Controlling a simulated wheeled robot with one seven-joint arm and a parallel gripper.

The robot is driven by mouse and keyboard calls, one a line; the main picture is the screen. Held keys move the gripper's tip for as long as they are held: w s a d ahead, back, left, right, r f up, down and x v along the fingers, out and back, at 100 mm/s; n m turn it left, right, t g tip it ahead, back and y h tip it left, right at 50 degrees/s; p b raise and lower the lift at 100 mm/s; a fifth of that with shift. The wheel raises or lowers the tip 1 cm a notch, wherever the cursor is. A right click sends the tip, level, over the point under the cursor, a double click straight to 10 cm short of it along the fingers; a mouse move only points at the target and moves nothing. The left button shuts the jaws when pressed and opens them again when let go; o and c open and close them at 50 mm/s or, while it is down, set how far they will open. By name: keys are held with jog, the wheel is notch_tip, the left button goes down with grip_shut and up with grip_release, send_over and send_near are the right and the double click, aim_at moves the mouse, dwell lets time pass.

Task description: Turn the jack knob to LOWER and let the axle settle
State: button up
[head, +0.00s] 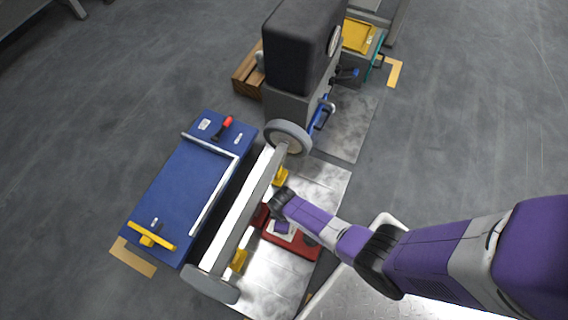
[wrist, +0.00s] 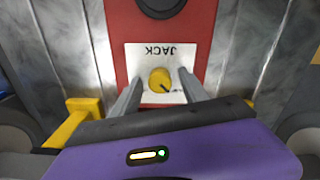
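The red jack (head: 290,240) lies on the metal floor plate, beside the axle. In the wrist view its white panel (wrist: 146,57) reads JACK upside down, with a round yellow knob (wrist: 159,78). A dark pointer mark on the knob points to the lower right in that view; the lettering there is too small to read. My gripper (wrist: 157,84) is open, one grey finger on each side of the knob. I cannot tell whether the fingers touch it. The grey axle (head: 240,212) carries a wheel at each end and lies beside yellow supports (head: 280,177). Whether the axle rests on them is unclear.
A blue cart (head: 190,180) with a light rail and a yellow handle stands left of the axle. A tall dark machine (head: 300,50) stands behind it. A wooden crate (head: 246,76) and a yellow-topped box (head: 360,36) are further back. Open floor lies to the right.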

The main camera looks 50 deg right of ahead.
notch_tip(320, 180, up, 8)
jog(key=p, duration=0.5)
jog(key=shift+f, duration=0.1)
dwell(0.5)
